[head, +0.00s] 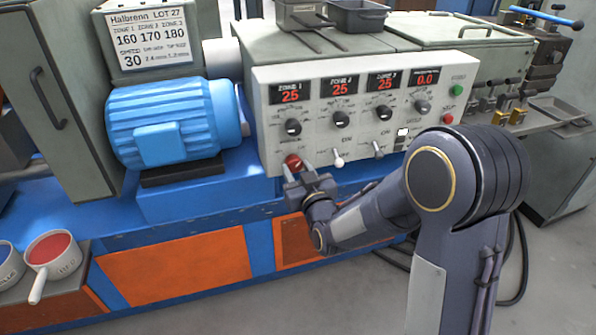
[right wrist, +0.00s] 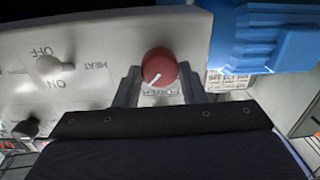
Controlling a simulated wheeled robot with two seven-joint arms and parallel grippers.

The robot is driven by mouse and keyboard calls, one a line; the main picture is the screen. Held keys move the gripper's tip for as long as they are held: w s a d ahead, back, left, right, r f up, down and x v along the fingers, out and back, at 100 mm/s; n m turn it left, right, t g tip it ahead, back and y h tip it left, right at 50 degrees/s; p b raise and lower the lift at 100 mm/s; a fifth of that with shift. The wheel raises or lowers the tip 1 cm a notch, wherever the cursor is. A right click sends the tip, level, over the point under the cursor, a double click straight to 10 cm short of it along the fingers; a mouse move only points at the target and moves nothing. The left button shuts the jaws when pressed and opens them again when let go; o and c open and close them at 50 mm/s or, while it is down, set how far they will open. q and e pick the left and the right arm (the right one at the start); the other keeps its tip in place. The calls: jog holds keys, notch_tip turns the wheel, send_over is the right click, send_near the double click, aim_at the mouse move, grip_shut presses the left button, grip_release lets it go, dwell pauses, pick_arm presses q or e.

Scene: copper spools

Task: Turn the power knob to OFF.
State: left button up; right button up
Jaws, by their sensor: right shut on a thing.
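The red power knob (head: 293,161) is at the lower left of the white control panel (head: 350,108). In the right wrist view the knob (right wrist: 158,64) shows a white pointer mark at its lower left edge, with a partly hidden label below it. My right gripper (head: 298,172) reaches the knob from below and in front. In the right wrist view its two fingers (right wrist: 160,78) stand on either side of the knob, shut on it. The knob's OFF marking cannot be made out. My left gripper is out of view.
A toggle switch (head: 338,158) right of the knob has OFF, ON and HEAT lettering in the wrist view. Zone displays (head: 290,93) read 25. A blue motor (head: 172,125) stands left of the panel. Green (head: 458,88) and red (head: 448,118) buttons sit at its right end.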

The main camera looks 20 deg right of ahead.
jog(key=n, duration=0.3)
jog(key=shift+b, duration=0.35)
jog(key=n, duration=0.5)
jog(key=shift+a, duration=0.1)
jog(key=n+p, duration=0.1)
jog(key=n, duration=0.3)
jog(key=shift+n+h+p, duration=0.3)
jog(key=shift+n+p, duration=0.3)
jog(key=shift+n, duration=1.8)
jog(key=o, duration=1)
